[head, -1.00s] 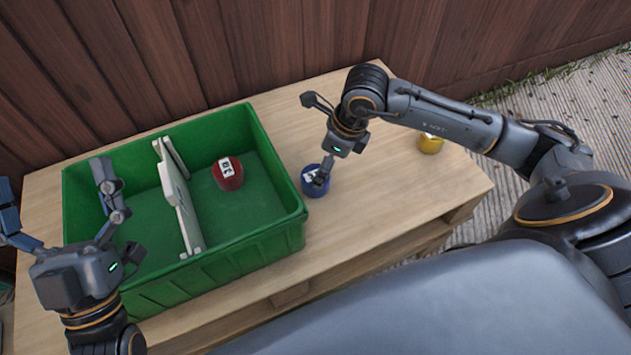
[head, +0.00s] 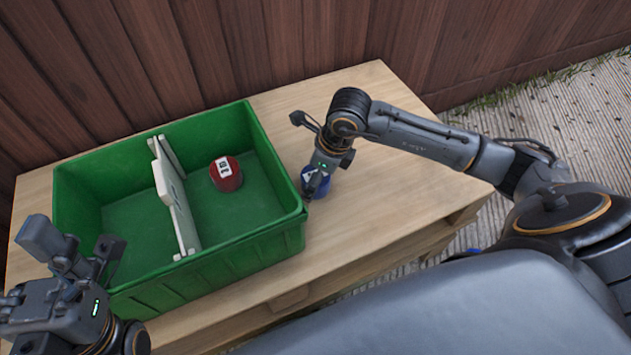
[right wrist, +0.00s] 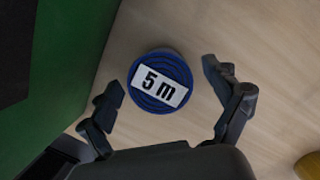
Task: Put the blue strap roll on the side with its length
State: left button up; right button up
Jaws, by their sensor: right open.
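The blue strap roll (head: 318,182) stands on the wooden table to the right of the green crate, partly hidden by my right gripper (head: 312,184). In the right wrist view the blue roll (right wrist: 160,82) shows a white "5 m" label. The green crate (head: 250,232) is split by a pale divider (head: 176,200), whose markings I cannot read. A red roll (head: 226,175) with a white label lies in its right compartment. My left gripper (head: 78,248) is open and empty at the crate's near left.
The table (head: 400,200) is clear to the right of the blue roll. A yellow thing (right wrist: 309,166) shows at the right wrist view's lower right corner. The crate's right wall (head: 280,165) stands close to the blue roll. A plank wall (head: 270,45) runs behind the table.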

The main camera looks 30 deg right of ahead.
jog(key=c, duration=1.5)
jog(key=shift+d+r, duration=0.1)
jog(key=shift+r, duration=0.05)
